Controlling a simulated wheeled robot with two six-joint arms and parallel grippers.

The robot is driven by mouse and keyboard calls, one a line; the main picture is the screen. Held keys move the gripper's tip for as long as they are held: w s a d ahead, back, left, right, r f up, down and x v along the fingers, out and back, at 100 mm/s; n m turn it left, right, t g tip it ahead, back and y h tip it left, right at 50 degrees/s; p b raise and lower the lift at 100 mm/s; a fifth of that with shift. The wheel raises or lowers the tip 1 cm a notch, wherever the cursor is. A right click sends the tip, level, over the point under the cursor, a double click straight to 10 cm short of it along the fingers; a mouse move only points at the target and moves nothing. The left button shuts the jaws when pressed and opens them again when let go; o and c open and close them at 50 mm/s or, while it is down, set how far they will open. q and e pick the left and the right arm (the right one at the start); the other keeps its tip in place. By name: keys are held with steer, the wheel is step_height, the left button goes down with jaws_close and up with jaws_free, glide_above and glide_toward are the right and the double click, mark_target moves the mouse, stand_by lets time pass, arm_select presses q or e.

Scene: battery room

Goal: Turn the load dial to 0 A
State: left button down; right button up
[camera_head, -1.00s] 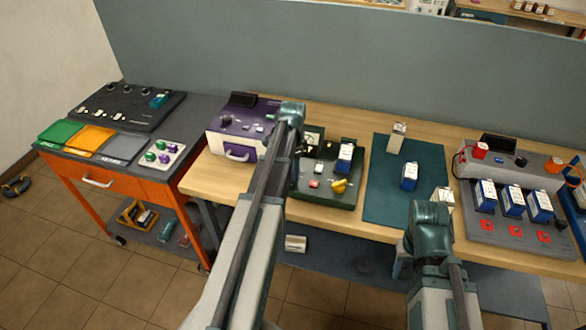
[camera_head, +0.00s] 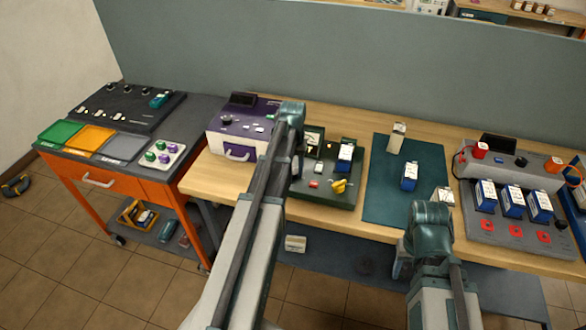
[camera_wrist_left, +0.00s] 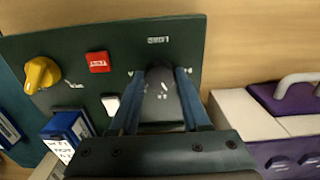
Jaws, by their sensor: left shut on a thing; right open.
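The load dial (camera_wrist_left: 162,92) is a dark knob on the dark green tester panel (camera_wrist_left: 215,32) in the left wrist view, with a small upside-down label beyond it. My left gripper (camera_wrist_left: 160,78) is shut on the dial, one blue-grey finger on each side. The dial's pointer and the fine scale marks are too small to read. In the head view, my left arm covers the dial and most of the panel's left side (camera_head: 325,202). My right arm's teal joint shows in the head view, but its gripper is hidden.
A yellow knob (camera_wrist_left: 42,74), red button (camera_wrist_left: 98,62), white switch (camera_wrist_left: 110,104) and blue battery (camera_wrist_left: 68,132) share the panel. The purple-white unit (camera_head: 232,140) stands left of it. A teal mat (camera_head: 385,205) with batteries lies right.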

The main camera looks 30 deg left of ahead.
mark_target(293, 171)
arm_select(q)
steer(key=n, duration=0.6)
steer(key=shift+n, duration=0.3)
steer(key=n, duration=0.6)
steer(key=shift+n, duration=0.4)
steer(key=shift+c, duration=1.8)
jaws_free()
steer(key=shift+r, duration=0.1)
step_height(293, 171, up, 14)
steer(key=p, duration=1.3)
steer(key=shift+p, duration=0.4)
